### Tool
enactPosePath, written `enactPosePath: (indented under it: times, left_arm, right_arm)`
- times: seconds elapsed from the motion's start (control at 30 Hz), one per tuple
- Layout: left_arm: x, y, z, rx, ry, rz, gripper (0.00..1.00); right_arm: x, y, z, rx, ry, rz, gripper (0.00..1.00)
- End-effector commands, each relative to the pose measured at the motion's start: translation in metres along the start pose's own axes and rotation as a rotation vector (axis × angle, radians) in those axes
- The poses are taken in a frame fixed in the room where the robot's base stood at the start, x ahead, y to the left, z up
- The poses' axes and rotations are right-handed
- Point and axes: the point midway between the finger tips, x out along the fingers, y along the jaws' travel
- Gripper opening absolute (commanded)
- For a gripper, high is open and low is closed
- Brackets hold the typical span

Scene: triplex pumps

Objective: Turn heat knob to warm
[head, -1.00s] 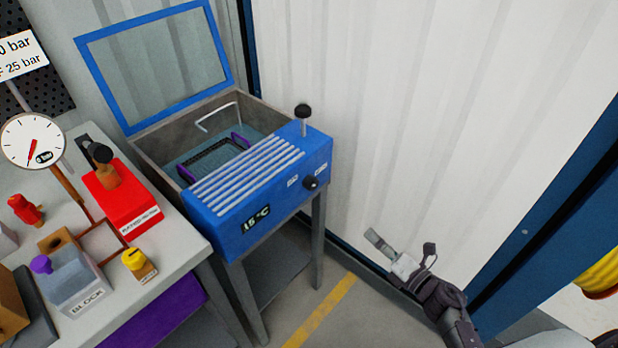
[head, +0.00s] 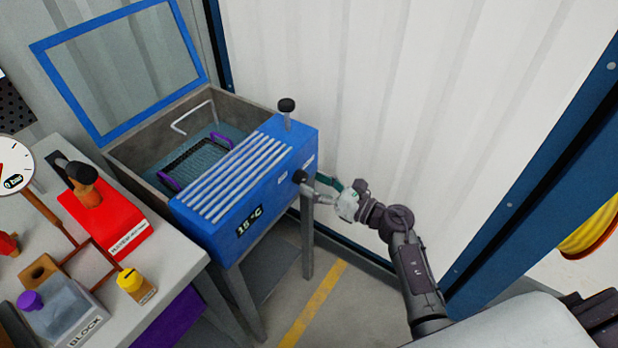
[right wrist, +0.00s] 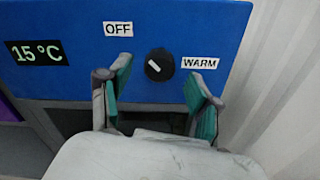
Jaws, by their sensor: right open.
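The heat knob (right wrist: 159,65) is small, round and black with a pale pointer mark, on the front of the blue heated bath (head: 246,212). In the right wrist view the OFF label (right wrist: 118,29) is up and left of it, and the WARM label (right wrist: 199,63) is to its right. The mark seems to slant toward the OFF side. The knob also shows in the head view (head: 299,177), partly behind a finger. My right gripper (right wrist: 157,78) is open, its green-padded fingers on either side of the knob and apart from it. My left gripper is not in view.
The bath's display (head: 249,221) reads 15 °C. Its glazed lid (head: 127,66) stands open, and a black-topped post (head: 286,108) rises from its top. A workbench (head: 180,254) with a red block (head: 106,222) and gauge stands left. A corrugated wall (head: 400,90) is close behind my arm.

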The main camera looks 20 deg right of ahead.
Motion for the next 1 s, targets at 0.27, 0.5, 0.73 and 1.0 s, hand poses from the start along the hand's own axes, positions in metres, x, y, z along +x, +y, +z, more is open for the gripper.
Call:
enactPosePath:
  times: [0.27,0.5,0.73,1.0]
  left_arm:
    - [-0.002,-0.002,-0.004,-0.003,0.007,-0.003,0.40]
    - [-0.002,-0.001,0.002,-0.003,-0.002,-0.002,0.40]
    - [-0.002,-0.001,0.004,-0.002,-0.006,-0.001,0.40]
    - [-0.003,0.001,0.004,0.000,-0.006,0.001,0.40]
  right_arm:
    - [0.021,0.000,0.000,0.000,0.000,-0.001,0.63]
    - [0.021,0.000,-0.001,0.000,0.000,-0.001,0.63]
    - [0.021,0.000,-0.001,0.001,0.000,-0.001,0.27]
    - [0.021,-0.001,0.000,0.004,0.000,-0.001,0.03]
